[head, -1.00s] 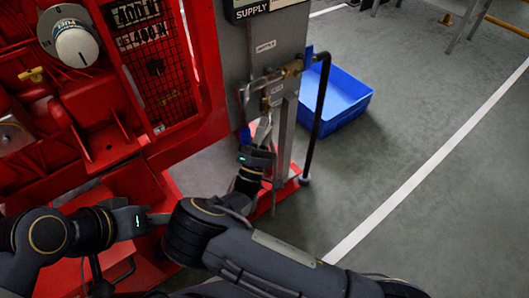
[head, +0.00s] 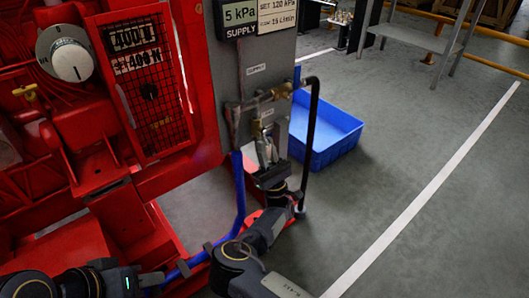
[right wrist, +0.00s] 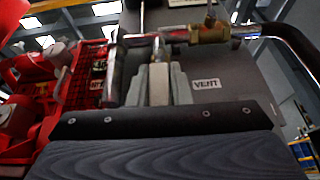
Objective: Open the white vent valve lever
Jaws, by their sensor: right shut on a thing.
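The white vent valve lever (right wrist: 158,84) stands between the two grey finger pads of my right gripper (right wrist: 160,80) in the right wrist view. The gripper is shut on it, beside the VENT label (right wrist: 207,83). In the head view my right gripper (head: 266,153) reaches up to the grey panel (head: 276,58), just below the brass fittings (head: 268,97); the lever is mostly hidden there by the fingers. My left gripper (head: 150,279) is low at the left, away from the panel; its finger gap cannot be made out.
The gauge above the panel (head: 240,14) reads 5 kPa. A blue hose (head: 239,190) runs down left of my right arm. A black pipe (head: 313,140) stands to the right, before a blue bin (head: 335,135). The red pumpset (head: 110,150) fills the left.

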